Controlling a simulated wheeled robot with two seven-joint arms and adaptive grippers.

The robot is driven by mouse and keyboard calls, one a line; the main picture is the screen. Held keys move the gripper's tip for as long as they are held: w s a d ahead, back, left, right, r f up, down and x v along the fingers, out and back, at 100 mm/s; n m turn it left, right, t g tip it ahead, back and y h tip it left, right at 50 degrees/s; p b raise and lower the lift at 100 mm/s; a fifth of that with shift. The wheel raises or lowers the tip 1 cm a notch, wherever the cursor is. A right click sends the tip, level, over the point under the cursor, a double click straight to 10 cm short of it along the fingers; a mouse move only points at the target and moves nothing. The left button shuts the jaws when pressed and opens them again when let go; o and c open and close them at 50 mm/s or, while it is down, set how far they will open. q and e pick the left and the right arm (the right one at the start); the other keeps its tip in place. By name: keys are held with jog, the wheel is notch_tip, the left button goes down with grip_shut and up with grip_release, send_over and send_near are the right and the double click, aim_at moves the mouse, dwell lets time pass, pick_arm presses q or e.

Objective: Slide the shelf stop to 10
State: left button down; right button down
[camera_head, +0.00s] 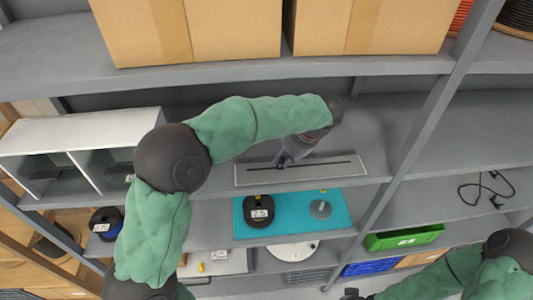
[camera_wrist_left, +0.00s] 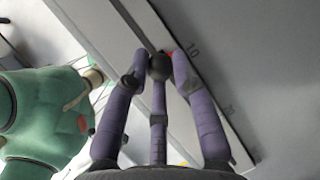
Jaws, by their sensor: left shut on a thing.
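The shelf stop is a dark knob (camera_wrist_left: 160,66) with a small red pointer, on a pale rail plate (camera_head: 250,178) with a long dark slot. In the left wrist view the pointer is close to the printed 10 (camera_wrist_left: 193,50); exact alignment is hard to tell. A 20 (camera_wrist_left: 229,110) is further down the scale. My left gripper (camera_head: 285,160), with purple fingers, is shut around the knob; its fingers also show in the left wrist view (camera_wrist_left: 160,72). My right gripper (camera_head: 351,294) is partly in view at the bottom edge, too small and cut off to read.
A shelf post (camera_head: 408,150) stands right of the rail. Cardboard boxes (camera_head: 190,30) sit on the shelf above. Below is a teal mat (camera_head: 285,215) with a black reel (camera_head: 258,209) and a grey disc (camera_head: 320,209). A white divided box (camera_head: 80,130) stands left.

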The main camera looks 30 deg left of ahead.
pick_arm(q)
jog(key=shift+w+d, duration=0.35)
jog(key=shift+d, duration=0.2)
jog(key=c, duration=1)
grip_release()
jog(key=v, duration=0.4)
jog(key=shift+d+r, duration=0.2)
jog(key=shift+r, duration=0.15)
jog(key=d, duration=0.8)
jog(key=s+d, duration=0.1)
jog(key=d, duration=0.3)
jog(key=shift+r, duration=0.1)
